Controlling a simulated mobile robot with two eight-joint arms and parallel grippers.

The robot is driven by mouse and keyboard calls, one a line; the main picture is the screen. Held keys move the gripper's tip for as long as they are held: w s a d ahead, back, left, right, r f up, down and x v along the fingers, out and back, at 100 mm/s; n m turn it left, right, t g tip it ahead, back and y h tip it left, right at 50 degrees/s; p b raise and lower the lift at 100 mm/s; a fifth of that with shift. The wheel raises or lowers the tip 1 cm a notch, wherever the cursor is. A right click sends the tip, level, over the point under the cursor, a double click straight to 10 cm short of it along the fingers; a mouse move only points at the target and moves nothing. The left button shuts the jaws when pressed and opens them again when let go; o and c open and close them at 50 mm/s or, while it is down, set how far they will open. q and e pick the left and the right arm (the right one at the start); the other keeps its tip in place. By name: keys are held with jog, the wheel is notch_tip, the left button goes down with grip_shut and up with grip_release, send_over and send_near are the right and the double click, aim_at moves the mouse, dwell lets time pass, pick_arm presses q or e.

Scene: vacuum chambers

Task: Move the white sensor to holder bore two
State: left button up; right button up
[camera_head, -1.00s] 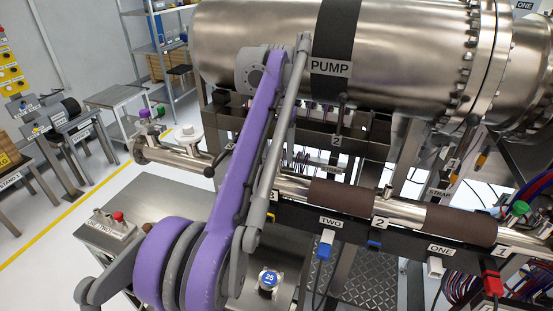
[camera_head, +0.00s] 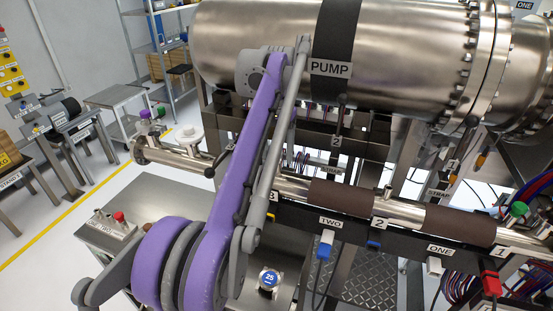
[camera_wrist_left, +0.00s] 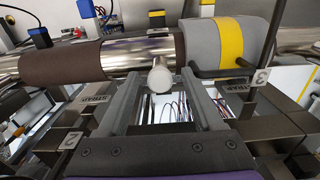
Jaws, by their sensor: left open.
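In the left wrist view, my left gripper (camera_wrist_left: 160,82) is open, with its two grey fingers pointing at the metal pipe. A white round-ended cylinder (camera_wrist_left: 159,76) shows between the fingertips, with space on both sides. It may be the white sensor, but I cannot tell how it is mounted. In the head view my left arm reaches up across the middle and its gripper is hidden. A white connector (camera_head: 434,265) hangs under the label ONE, and a blue-and-white connector (camera_head: 326,242) hangs under the label TWO. I cannot make out the holder bores for certain. My right gripper is not in view.
The pipe with brown sleeves (camera_head: 341,195) runs across below the large steel pump vessel (camera_head: 250,45). In the left wrist view, a grey-and-yellow sleeve (camera_wrist_left: 230,45) and a dark rod (camera_wrist_left: 225,72) are close to the right finger. Dark frame bars and STRAP labels flank the gripper.

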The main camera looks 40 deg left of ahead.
aim_at(277, 152)
pick_arm(q)
grip_shut()
dwell(0.3)
dwell(1.2)
jog(key=shift+r+p, duration=0.6)
jog(key=shift+r, duration=0.45)
jog(key=shift+r+p, duration=0.35)
jog(key=shift+r, duration=1.65)
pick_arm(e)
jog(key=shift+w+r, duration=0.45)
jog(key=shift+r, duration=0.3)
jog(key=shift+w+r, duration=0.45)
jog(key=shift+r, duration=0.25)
